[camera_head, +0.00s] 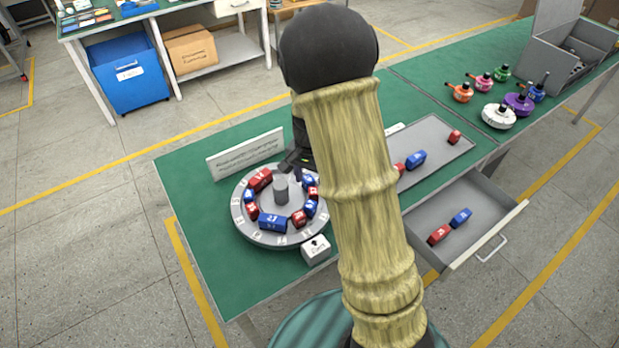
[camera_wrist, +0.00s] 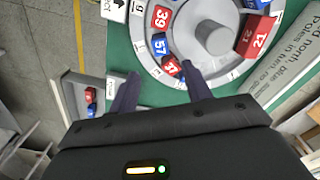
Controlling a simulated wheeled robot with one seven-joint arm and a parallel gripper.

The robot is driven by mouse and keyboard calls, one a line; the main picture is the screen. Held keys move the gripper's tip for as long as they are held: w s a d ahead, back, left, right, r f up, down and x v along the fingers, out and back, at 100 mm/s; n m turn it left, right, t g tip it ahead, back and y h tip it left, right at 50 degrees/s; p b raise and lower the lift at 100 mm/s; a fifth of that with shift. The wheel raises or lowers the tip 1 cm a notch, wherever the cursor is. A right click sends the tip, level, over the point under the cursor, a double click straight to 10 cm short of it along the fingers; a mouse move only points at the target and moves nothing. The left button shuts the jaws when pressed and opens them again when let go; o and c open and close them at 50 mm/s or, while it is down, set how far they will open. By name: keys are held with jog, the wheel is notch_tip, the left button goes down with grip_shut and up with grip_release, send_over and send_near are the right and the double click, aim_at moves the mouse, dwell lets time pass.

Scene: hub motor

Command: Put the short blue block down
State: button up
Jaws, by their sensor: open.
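The round grey stator ring (camera_head: 243,226) carries red and blue blocks around a central hub (camera_head: 281,190). My gripper (camera_wrist: 160,70) is open over the ring's rim, its two dark fingers apart. A short blue block (camera_wrist: 180,79) shows by the right finger, next to a short red block (camera_wrist: 171,64); I cannot tell whether a finger touches it. In the head view a short blue block (camera_head: 308,181) sits on the ring's right side beside my gripper (camera_head: 293,168), which is partly hidden by my arm. A longer blue block (camera_head: 272,223) sits at the ring's front.
A sign (camera_head: 245,153) stands behind the ring and a small white card block (camera_head: 316,249) before it. A grey tray (camera_head: 436,135) holds several blocks. An open drawer (camera_head: 490,217) holds a red and a blue block. Finished-looking coloured motors (camera_head: 498,116) stand farther right.

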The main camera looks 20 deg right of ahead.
jog(key=s+r+n+t, duration=0.1)
jog(key=s+r+n, duration=0.3)
jog(key=s, duration=0.3)
jog(key=s+r+n+t, duration=0.1)
jog(key=s+r+n, duration=0.2)
jog(key=s, duration=0.4)
jog(key=shift+s+r+n+t, duration=0.25)
jog(key=shift+r+n+t, duration=0.1)
jog(key=shift+n, duration=0.35)
jog(key=shift+a, duration=0.1)
jog(key=shift+c, duration=1.4)
